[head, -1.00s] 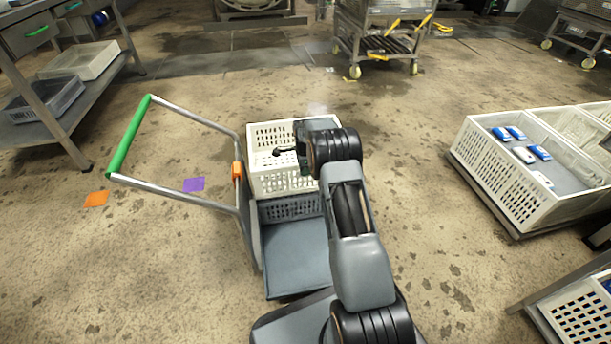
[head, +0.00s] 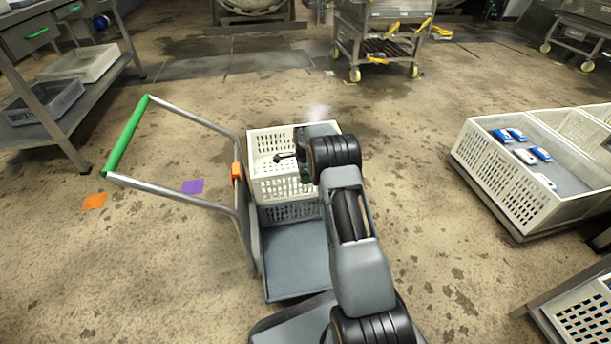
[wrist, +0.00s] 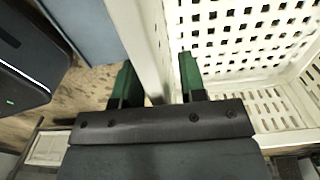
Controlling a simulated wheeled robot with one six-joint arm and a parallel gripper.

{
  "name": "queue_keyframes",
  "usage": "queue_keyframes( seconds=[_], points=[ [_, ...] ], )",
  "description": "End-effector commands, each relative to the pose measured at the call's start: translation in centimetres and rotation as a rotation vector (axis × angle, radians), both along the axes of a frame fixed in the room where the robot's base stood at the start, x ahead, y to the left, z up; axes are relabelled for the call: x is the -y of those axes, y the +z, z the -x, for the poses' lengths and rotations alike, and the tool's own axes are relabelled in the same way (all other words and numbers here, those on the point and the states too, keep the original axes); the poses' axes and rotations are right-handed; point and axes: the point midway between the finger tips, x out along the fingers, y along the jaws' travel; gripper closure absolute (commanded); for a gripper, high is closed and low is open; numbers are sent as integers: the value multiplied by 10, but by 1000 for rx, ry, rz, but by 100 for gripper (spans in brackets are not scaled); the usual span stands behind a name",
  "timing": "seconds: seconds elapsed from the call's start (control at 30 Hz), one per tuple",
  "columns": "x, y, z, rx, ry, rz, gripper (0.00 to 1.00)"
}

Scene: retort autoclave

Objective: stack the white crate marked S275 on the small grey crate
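The white crate (head: 270,185), slatted and open-topped, stands upright on the small grey crate (head: 290,212) on a trolley. It looks level there. No S275 mark is readable. Most of the grey crate is hidden under it; its perforated front shows. My gripper (head: 290,158) is at the white crate, partly hidden by my arm. In the wrist view, my gripper's green fingers (wrist: 158,88) are apart, on either side of the white crate's wall (wrist: 151,45), with a gap visible beside the wall. The crate's perforated inside (wrist: 245,35) is to the right.
The trolley's grey deck (head: 296,265) is bare in front of the crates, and its green handle (head: 128,135) rises at left. A large white crate (head: 505,185) with blue and white packs stands at right. A steel rack (head: 385,45) is behind. Floor between is clear.

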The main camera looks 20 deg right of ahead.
Motion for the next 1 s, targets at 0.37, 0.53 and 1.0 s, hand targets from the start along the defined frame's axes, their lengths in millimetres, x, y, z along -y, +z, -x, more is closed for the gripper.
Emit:
queue_keyframes(
  seconds=[0.37,0.53,1.0],
  points=[
    [0,35,0,2,0,0,62],
    [0,69,0,2,0,0,62],
    [-3,129,3,5,26,1,62]
  ],
)
